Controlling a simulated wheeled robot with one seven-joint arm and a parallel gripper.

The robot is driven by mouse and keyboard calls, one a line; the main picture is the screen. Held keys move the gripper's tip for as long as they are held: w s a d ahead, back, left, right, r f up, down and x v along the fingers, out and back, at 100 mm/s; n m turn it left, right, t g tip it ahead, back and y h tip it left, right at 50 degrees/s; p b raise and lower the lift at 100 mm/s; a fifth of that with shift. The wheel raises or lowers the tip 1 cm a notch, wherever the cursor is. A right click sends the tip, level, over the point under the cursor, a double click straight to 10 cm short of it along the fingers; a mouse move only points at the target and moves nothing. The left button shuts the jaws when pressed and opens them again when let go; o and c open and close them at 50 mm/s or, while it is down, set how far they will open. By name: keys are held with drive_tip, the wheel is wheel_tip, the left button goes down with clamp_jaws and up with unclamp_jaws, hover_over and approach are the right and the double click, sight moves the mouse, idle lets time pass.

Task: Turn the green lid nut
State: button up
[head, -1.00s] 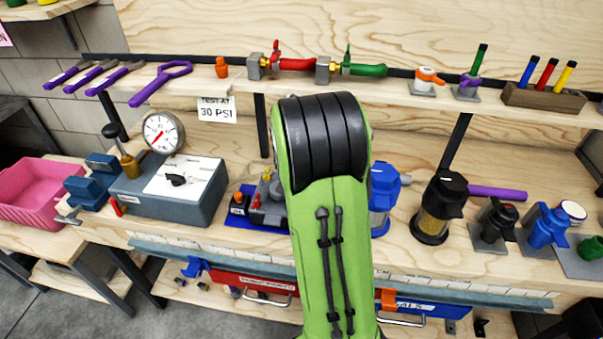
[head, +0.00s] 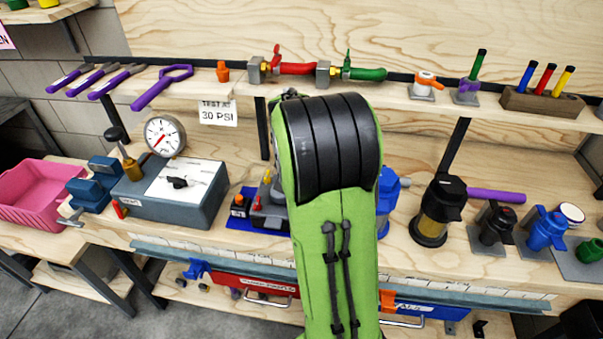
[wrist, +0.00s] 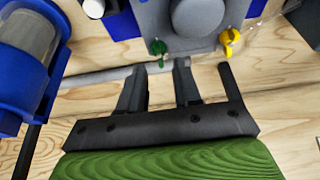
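The green lid nut (wrist: 158,49) shows in the wrist view, at the near edge of a grey housing (wrist: 195,25) with a round raised centre. A yellow nut (wrist: 230,40) sits at the housing's right corner. My gripper (wrist: 159,72) is open and empty, with a clear gap between its two dark fingers. The green nut is just beyond the fingertips, roughly in line with the gap; I cannot tell the exact distance. In the head view my green arm hides the gripper and the green nut. Part of a grey fixture (head: 268,212) shows left of the arm.
A blue clear-bowled filter (wrist: 28,60) stands close at left in the wrist view. A black-topped filter (head: 436,212), a purple handle (head: 497,196) and blue fittings (head: 543,230) stand to the right. A grey gauge box (head: 172,205) stands left. A tool shelf (head: 330,85) runs above the bench.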

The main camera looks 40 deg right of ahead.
drive_tip(key=p+v, duration=0.3)
drive_tip(key=v, duration=0.9)
drive_tip(key=shift+a, duration=0.15)
